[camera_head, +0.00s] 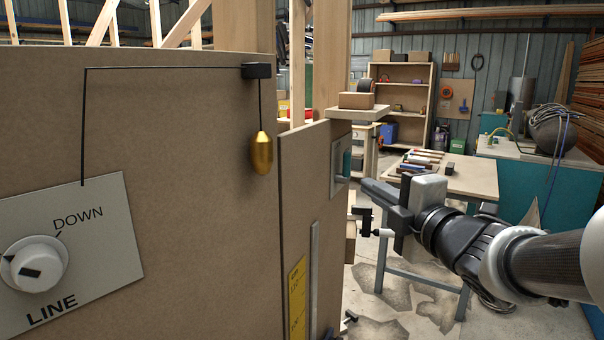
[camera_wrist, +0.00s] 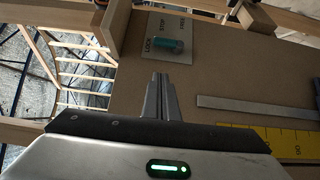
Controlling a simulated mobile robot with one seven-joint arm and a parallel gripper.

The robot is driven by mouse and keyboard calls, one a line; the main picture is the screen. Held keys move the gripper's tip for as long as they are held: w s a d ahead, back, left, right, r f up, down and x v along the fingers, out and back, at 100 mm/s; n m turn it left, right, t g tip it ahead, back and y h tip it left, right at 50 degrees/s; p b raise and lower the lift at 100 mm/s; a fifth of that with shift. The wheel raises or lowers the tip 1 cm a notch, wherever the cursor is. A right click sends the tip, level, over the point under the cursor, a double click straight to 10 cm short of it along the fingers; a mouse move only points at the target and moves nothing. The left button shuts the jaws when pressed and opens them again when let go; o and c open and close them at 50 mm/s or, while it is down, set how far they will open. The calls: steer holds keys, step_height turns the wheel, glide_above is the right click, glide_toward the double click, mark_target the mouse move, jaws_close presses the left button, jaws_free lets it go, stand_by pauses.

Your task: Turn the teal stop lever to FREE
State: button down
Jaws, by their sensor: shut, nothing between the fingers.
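The teal stop lever (camera_wrist: 168,44) sits on a pale plate (camera_wrist: 188,55) in the upper middle of the wrist view. One end of the lever lies by LOCK. In the head view the lever (camera_head: 347,161) shows edge-on at the board's right side. My gripper (camera_head: 366,187) points left toward the board, slightly below and right of the lever. In the wrist view its fingertips (camera_wrist: 159,77) are together and empty, below the lever and apart from it.
A brown board (camera_head: 170,130) fills the left, with a LINE dial (camera_head: 35,263) and a hanging brass weight (camera_head: 261,153). A small shelf with blocks (camera_head: 357,110) juts out above the lever. A yellow scale (camera_head: 298,300) and metal strip (camera_wrist: 245,105) lie lower. A workbench (camera_head: 470,178) stands behind my arm.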

glide_toward(344, 162)
steer(key=w+a, duration=0.2)
steer(key=a, duration=0.2)
steer(key=w+d, duration=0.1)
steer(key=w+d+p, duration=0.1)
steer(key=w, duration=0.1)
steer(key=shift+w, duration=0.1)
stand_by(0.5)
steer(key=shift+w+d+r+m+g+p, duration=0.15)
steer(key=shift+m+g+p, duration=0.25)
steer(key=shift+p, duration=0.3)
